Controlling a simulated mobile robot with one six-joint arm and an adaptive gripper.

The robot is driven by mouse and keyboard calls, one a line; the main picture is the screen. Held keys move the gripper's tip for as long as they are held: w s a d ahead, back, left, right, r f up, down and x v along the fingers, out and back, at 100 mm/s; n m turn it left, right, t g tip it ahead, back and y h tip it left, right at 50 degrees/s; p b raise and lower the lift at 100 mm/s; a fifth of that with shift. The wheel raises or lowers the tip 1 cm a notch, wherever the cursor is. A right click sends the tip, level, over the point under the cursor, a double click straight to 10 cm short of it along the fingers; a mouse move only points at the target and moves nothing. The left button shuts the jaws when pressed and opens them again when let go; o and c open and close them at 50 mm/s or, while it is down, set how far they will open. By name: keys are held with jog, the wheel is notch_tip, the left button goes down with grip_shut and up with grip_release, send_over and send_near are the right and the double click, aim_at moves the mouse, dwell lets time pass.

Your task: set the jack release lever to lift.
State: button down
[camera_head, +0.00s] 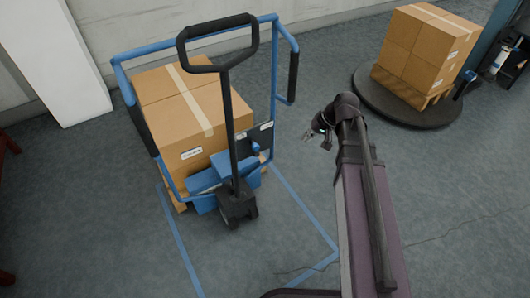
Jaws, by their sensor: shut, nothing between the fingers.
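A blue pallet jack (207,203) with a tall black loop handle (232,130) stands left of centre and carries taped cardboard boxes. A small blue knob-like part (256,149) shows on its right side, by a dark panel. It may be the release lever, but it is too small to tell its setting. My gripper (308,136) is shut and empty, in the air to the right of the jack and apart from it. My arm reaches up from the bottom right.
Blue floor lines (304,216) mark a bay around the jack. A round dark turntable (402,105) with stacked boxes (425,50) on a pallet stands at the back right. A white pillar (45,60) stands at the left. Open floor lies between jack and turntable.

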aim_at(256, 150)
jog(key=w+a+f+t+y+b, duration=0.2)
jog(key=w+f+y+b, duration=0.5)
jog(key=w+f+b, duration=0.7)
jog(key=shift+w+a+f+y+b, duration=0.2)
jog(key=shift+a+f+y+b, duration=0.35)
jog(key=shift+b, duration=4.35)
jog(key=shift+a+f, duration=0.1)
jog(key=s+b+x, duration=0.1)
jog(key=b+x, duration=0.1)
jog(key=x, duration=0.4)
jog(key=s+f+b+x, duration=0.1)
jog(key=b+x, duration=0.2)
jog(key=x, duration=0.3)
jog(key=shift+a+f, duration=0.2)
jog(key=shift+a, duration=0.25)
jog(key=shift+d+h, duration=0.1)
jog(key=shift+h, duration=0.15)
